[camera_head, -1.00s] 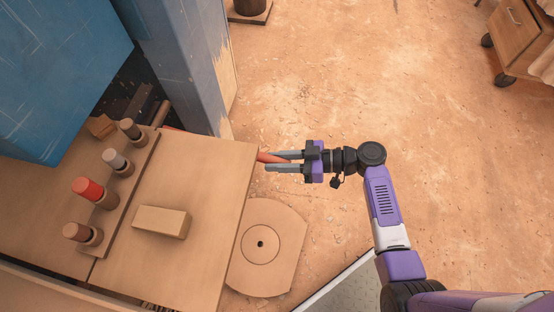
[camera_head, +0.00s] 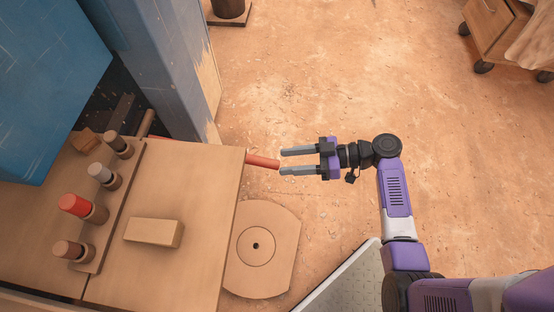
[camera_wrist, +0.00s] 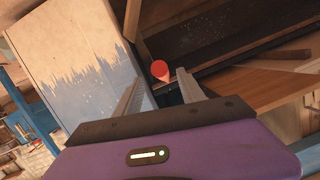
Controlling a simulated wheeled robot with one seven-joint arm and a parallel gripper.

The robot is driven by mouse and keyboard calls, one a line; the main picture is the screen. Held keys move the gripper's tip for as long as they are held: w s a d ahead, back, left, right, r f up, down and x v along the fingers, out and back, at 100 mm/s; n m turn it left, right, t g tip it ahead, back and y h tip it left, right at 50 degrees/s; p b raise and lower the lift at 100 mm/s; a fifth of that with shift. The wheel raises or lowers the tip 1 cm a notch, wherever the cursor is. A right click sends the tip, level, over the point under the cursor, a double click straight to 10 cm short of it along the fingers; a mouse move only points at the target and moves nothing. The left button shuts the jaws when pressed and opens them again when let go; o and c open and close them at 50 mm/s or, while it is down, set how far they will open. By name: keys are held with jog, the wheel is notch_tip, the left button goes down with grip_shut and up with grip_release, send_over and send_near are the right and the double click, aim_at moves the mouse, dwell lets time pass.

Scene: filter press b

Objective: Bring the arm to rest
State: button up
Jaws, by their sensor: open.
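My gripper (camera_head: 282,161), purple and black with two grey fingers, is open and empty at the end of my purple and white arm. It points left, just off the right end of a red bar (camera_head: 262,161) that sticks out past the wooden bench edge. In the wrist view the round red end of the bar (camera_wrist: 159,69) shows ahead, between the two spread fingers (camera_wrist: 158,80). The fingers look apart from the bar. Most of the bar is hidden behind the bench and post.
The wooden bench (camera_head: 205,200) at left carries a block (camera_head: 153,233) and a rack with several upright cylinders, one red-topped (camera_head: 74,205). A blue post (camera_head: 165,65) stands behind. A round-holed plate (camera_head: 262,250) sits below the bench edge.

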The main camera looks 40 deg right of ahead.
jog(key=shift+s+d, duration=0.3)
dwell(0.4)
jog(key=s+a+f+m+g+h, duration=0.2)
jog(key=s+f+m+h, duration=0.5)
jog(key=s+f, duration=0.45)
jog(key=s+r+t+h, duration=0.1)
jog(key=s+r+h, duration=0.3)
jog(key=s, duration=0.1)
jog(key=s+a+r+t+p, duration=0.1)
jog(key=r+p, duration=0.4)
jog(key=r, duration=0.8)
jog(key=s+a+r+t+p, duration=0.2)
jog(key=r+p, duration=0.3)
jog(key=r, duration=0.8)
jog(key=s+a+r+t+p, duration=0.1)
jog(key=r+p, duration=0.4)
jog(key=r, duration=0.8)
jog(key=shift+s+a+m+t+h, duration=0.2)
jog(key=shift+s+m+t+h, duration=0.2)
jog(key=shift+s+t, duration=0.45)
jog(key=shift+w+f, duration=0.1)
jog(key=shift+w, duration=0.1)
